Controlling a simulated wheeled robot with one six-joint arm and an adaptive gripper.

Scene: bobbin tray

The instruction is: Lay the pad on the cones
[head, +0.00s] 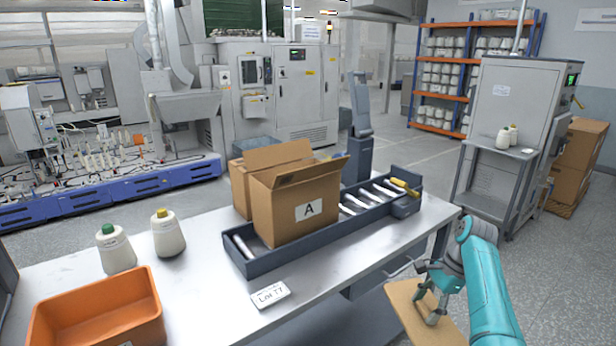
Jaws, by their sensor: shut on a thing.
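My gripper (433,312) is at the lower right, shut on a flat tan pad (405,308). The pad is held beyond the table's right front edge, and the picture's bottom edge cuts it off. Two white yarn cones stand upright on the table at the left: one with a green tip (117,254) and one with a yellow tip (168,238). An open cardboard box marked A (284,218) stands on the dark roller tray, its flaps up. Its inside is hidden, so I cannot tell what it holds.
The dark roller tray (252,267) runs across the table (205,300), with a yellow-handled tool (405,187) at its far end. An orange bin (95,312) is at the near left. A "Lot 77" card (270,295) lies in front. Another carton (238,190) sits behind the box.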

